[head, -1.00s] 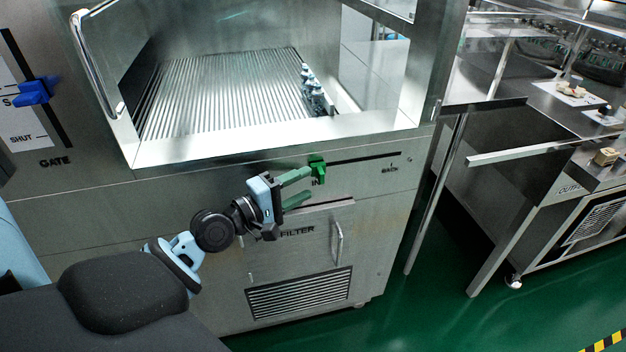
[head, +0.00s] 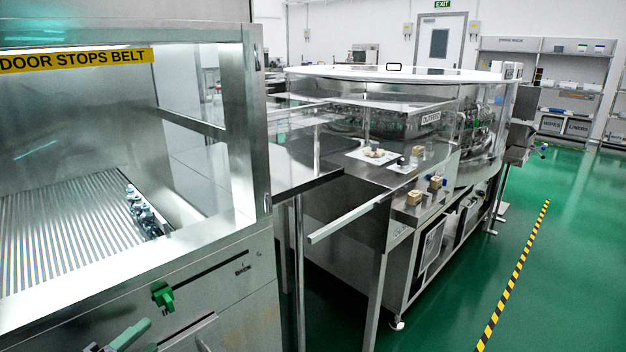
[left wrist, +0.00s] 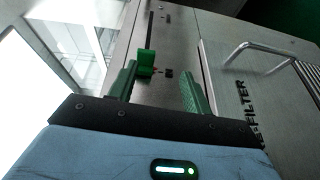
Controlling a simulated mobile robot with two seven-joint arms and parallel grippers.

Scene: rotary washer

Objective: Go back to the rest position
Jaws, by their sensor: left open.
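My left gripper (head: 146,336) shows at the bottom left edge of the head view, mostly cut off, with its green fingers pointing toward the machine front. It is open and empty. In the left wrist view its two green fingers (left wrist: 158,88) stand apart. A green slider knob (head: 163,295) sits at the left part of a dark slot in the steel panel, just beyond the fingertips. In the left wrist view the knob (left wrist: 147,60) stands ahead of the left finger, not held. My right gripper is in neither view.
The steel machine's open chamber has a ribbed belt (head: 60,230) with several small bottles (head: 146,212) at its right side. The filter door handle (left wrist: 262,50) projects near the right finger. A round glass-walled outfeed machine (head: 470,130) stands beyond. Green floor (head: 570,260) is clear at right.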

